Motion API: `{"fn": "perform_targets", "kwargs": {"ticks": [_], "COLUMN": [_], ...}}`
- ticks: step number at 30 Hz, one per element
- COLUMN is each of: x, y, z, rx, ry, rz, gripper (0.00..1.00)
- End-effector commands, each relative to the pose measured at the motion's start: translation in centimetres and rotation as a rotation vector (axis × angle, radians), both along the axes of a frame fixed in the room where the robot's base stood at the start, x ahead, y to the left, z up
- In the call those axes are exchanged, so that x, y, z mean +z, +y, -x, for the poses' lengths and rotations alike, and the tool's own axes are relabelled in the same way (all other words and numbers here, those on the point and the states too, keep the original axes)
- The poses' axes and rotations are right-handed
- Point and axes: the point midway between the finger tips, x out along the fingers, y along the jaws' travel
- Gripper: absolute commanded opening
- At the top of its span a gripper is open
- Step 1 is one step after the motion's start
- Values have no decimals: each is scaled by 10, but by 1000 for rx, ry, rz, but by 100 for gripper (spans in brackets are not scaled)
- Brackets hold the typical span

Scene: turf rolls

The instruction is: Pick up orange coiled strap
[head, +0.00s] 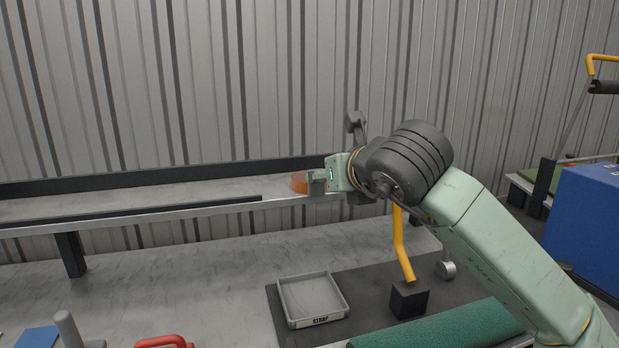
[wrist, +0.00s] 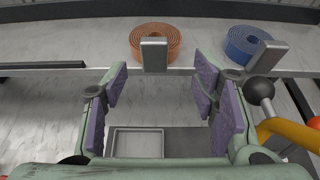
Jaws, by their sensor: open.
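The orange coiled strap (wrist: 134,38) lies flat on the raised grey shelf in the wrist view, near the top middle. A grey metal block stands at its near side and covers part of it. The strap appears beyond the fingertips, roughly in line with the gap.
A blue coiled strap (wrist: 238,40) lies on the shelf to the right, with another grey block before it. A dark rail (head: 130,214) runs along the shelf's front left. A grey tray (head: 286,306) sits below, near a yellow bent handle (head: 403,255).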

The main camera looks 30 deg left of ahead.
Motion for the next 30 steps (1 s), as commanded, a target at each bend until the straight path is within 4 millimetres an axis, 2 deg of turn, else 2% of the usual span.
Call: {"fn": "perform_targets", "kwargs": {"ticks": [8, 18, 26, 30], "x": [-8, -26, -29, -29], "y": [20, 54, 56, 56], "z": [-15, -37, -40, -40], "rx": [1, 0, 0, 0], "ry": [1, 3, 0, -1], "rz": [0, 0, -1, -1], "gripper": [53, 53, 53, 45]}}
